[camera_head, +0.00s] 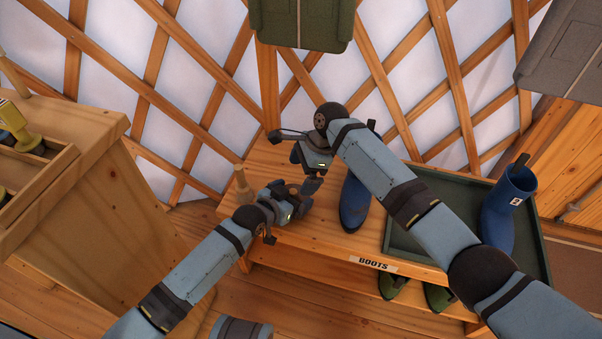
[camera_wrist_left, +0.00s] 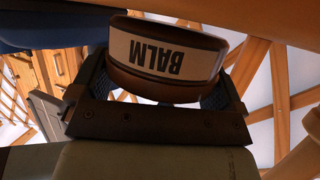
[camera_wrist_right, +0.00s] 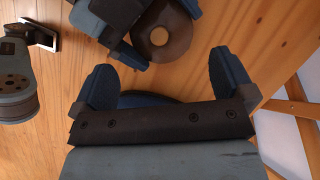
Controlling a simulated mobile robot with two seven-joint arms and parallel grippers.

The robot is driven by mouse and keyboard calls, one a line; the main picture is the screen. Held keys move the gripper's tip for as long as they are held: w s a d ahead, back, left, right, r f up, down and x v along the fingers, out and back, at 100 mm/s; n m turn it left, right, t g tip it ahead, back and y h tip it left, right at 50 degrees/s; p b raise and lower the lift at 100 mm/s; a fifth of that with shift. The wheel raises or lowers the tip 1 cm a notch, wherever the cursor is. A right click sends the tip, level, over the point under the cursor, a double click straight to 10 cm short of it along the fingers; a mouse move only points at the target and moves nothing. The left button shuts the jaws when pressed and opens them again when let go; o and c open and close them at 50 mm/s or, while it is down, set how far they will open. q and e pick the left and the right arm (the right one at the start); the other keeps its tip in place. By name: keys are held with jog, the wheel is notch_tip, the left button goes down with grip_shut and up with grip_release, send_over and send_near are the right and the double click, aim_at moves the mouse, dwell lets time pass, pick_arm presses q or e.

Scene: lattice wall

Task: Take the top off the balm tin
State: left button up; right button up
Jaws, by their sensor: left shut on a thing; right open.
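The balm tin (camera_wrist_left: 165,55) is a dark brown round tin with a cream band reading BALM, upside down in the left wrist view. My left gripper (camera_wrist_left: 158,92) is shut around its sides and holds it above the bench. In the right wrist view the tin (camera_wrist_right: 174,44) shows its round brown top with a lighter disc in the middle. My right gripper (camera_wrist_right: 166,82) is open and empty, with the tin beyond its fingertips, apart from them. In the head view my left gripper (camera_head: 300,200) and right gripper (camera_head: 312,182) are close together, and the tin is mostly hidden.
The wooden bench (camera_head: 330,244) carries a blue boot (camera_head: 355,203) beside the grippers and a green tray (camera_head: 410,240) with another blue boot (camera_head: 507,212). A wooden peg (camera_head: 241,182) stands at the bench's left end. Green boots (camera_head: 393,286) sit below. The lattice wall (camera_head: 190,95) rises behind.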

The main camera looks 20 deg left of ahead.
pick_arm(q)
jog(key=shift+r, duration=0.1)
pick_arm(e)
jog(key=v, duration=1.2)
jog(key=shift+r, duration=0.1)
pick_arm(q)
jog(key=o, duration=0.5)
jog(key=v, duration=1.2)
